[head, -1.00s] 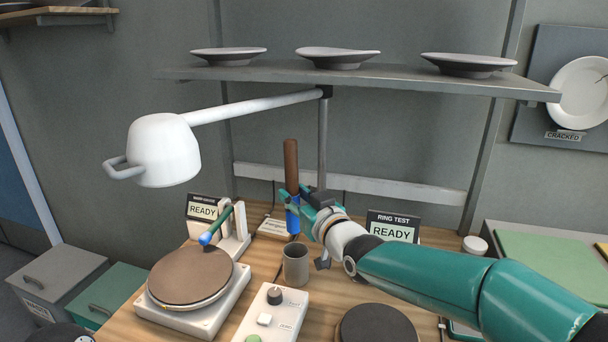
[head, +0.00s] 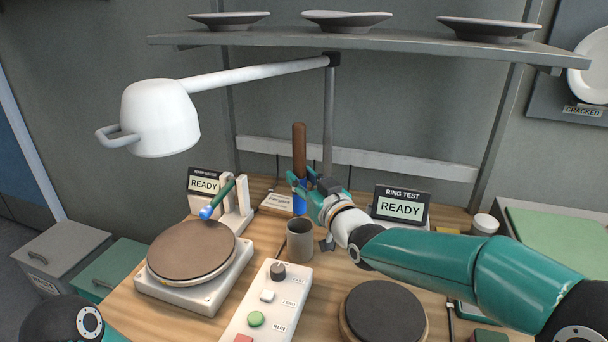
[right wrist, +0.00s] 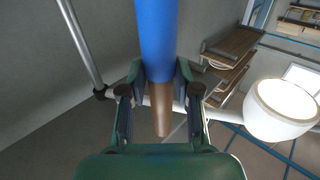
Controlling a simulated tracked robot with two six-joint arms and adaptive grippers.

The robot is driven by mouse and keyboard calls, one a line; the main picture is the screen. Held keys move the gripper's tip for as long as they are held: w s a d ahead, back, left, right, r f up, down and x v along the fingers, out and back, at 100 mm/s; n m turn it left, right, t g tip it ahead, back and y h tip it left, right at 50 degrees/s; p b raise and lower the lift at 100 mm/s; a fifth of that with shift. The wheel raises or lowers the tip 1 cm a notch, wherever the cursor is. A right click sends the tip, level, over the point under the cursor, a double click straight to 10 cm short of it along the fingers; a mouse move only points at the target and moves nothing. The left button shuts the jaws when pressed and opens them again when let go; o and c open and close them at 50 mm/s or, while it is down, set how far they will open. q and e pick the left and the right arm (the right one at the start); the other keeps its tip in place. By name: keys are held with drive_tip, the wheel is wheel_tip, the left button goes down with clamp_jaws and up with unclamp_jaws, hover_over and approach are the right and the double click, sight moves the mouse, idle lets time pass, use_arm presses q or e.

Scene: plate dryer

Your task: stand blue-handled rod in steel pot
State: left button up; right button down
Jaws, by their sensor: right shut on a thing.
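The blue-handled rod (head: 299,150) stands upright in my right gripper (head: 308,190), brown end up and blue part down. The gripper is shut on the blue part. In the right wrist view the blue part (right wrist: 157,35) passes between the fingers (right wrist: 160,85), with the brown part (right wrist: 160,118) beyond. The steel pot (head: 300,243) stands on the wooden bench just below the rod in the head view. The rod's lower end appears just above the pot's rim; the exact depth between them is hard to tell. My left gripper is out of view.
A round brown-topped plate stand (head: 193,250) with a green probe (head: 222,197) is left of the pot. A control box (head: 265,305) and a dark round pad (head: 384,312) are in front. A white lamp (head: 160,118) hangs at upper left. The READY ring-test sign (head: 400,207) stands behind my right arm.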

sight(303, 213)
drive_tip(key=shift+f+b, duration=0.3)
drive_tip(key=shift+f, duration=0.55)
wheel_tip(303, 213, down, 7)
drive_tip(key=b, duration=0.8)
drive_tip(key=c, duration=0.7)
unclamp_jaws()
drive_tip(key=shift+s+f, duration=0.1)
drive_tip(key=shift+c, duration=0.2)
